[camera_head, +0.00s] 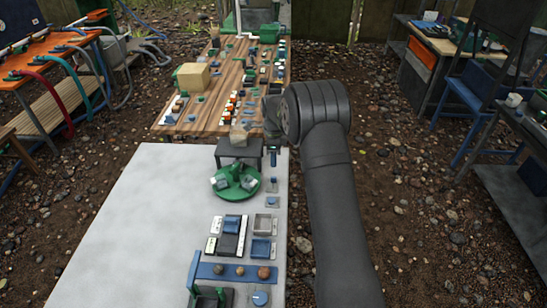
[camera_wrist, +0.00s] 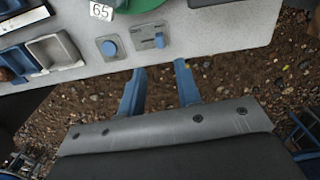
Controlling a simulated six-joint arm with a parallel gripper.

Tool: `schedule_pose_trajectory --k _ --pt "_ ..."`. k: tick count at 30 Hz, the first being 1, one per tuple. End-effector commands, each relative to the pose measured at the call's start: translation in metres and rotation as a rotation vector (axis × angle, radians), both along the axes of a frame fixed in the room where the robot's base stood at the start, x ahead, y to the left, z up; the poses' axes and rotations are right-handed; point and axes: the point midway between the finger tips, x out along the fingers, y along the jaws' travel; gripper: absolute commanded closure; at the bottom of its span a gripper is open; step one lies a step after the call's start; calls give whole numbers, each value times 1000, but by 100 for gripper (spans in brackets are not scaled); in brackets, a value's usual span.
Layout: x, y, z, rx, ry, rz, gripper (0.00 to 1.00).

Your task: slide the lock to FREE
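A small grey plate with a blue tab (camera_wrist: 158,40) sits at the table edge in the wrist view and looks like the lock. No FREE marking is readable. In the head view, a small blue-tabbed plate (camera_head: 272,186) lies right of the green turntable (camera_head: 236,181); it seems to be the same part. My gripper (camera_wrist: 160,67) is open and empty, its two blue fingers apart. The fingertips show just below the tab in the wrist picture, over the ground past the table edge, not visibly touching it. In the head view my arm hides most of the gripper.
A plate with a round blue button (camera_wrist: 109,47) is left of the tab, with a grey tray (camera_wrist: 55,50) further left. The white table (camera_head: 130,215) is clear on its left. A dark stand (camera_head: 238,150) is behind the turntable; a crowded wooden table (camera_head: 215,120) lies beyond.

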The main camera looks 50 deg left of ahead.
Motion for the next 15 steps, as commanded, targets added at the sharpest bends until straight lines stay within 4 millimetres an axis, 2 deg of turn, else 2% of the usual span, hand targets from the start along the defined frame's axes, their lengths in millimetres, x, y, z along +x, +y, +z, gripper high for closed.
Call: schedule_pose_trajectory --k 8,15 --pt "0 -1 -10 -1 1 -62 69" --pt "0 -1 -31 -2 2 -60 69"
